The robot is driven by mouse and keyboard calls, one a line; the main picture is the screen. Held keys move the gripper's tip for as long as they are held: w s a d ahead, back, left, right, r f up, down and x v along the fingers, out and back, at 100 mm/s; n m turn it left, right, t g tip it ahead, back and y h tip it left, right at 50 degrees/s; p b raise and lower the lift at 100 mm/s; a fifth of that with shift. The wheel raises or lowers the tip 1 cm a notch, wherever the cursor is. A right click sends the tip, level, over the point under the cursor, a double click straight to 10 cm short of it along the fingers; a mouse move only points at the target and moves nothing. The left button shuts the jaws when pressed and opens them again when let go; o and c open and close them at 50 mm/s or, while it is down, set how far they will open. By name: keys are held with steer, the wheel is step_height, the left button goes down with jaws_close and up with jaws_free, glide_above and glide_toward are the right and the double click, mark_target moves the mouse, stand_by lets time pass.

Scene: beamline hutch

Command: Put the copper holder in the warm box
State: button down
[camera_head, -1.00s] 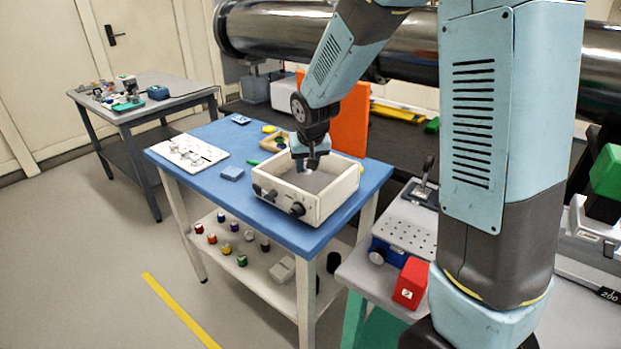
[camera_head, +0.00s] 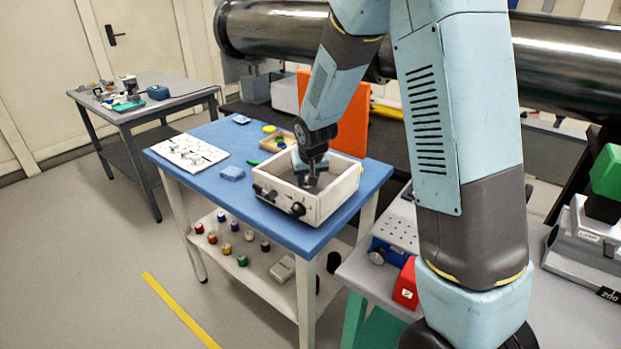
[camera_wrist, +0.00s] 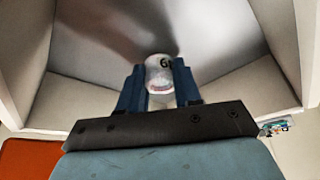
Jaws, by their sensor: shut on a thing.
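The warm box (camera_head: 276,194) is a white, open-topped box with black knobs on its front, standing on the blue table. My gripper (camera_head: 311,182) points down inside its walls. In the wrist view my gripper (camera_wrist: 160,80) is shut on a small rounded piece, taken as the copper holder (camera_wrist: 159,75). It has a pale top marked "6" and a pinkish patch. Its lower part is hidden, and I cannot tell whether it touches the box floor. The grey metallic floor (camera_wrist: 215,40) and pale walls of the box surround it.
An orange panel (camera_head: 352,125) stands behind the box. A blue instrument (camera_head: 393,248) is on the grey bench at right.

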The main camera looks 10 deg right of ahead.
steer(key=shift+f, duration=0.2)
steer(key=c, duration=0.8)
jaws_free()
steer(key=shift+o, duration=0.2)
steer(key=v, duration=1.1)
steer(key=s+d+r, duration=0.9)
steer(key=s+r, duration=0.3)
steer(key=s, duration=0.1)
steer(key=s+d+r, duration=0.1)
steer(key=s+d, duration=0.1)
steer(key=s, duration=0.5)
steer(key=s+d+r+m+t, duration=0.1)
steer(key=s+d+r, duration=0.1)
steer(key=s, duration=0.5)
steer(key=shift+s+d, duration=0.2)
steer(key=shift+d, duration=0.3)
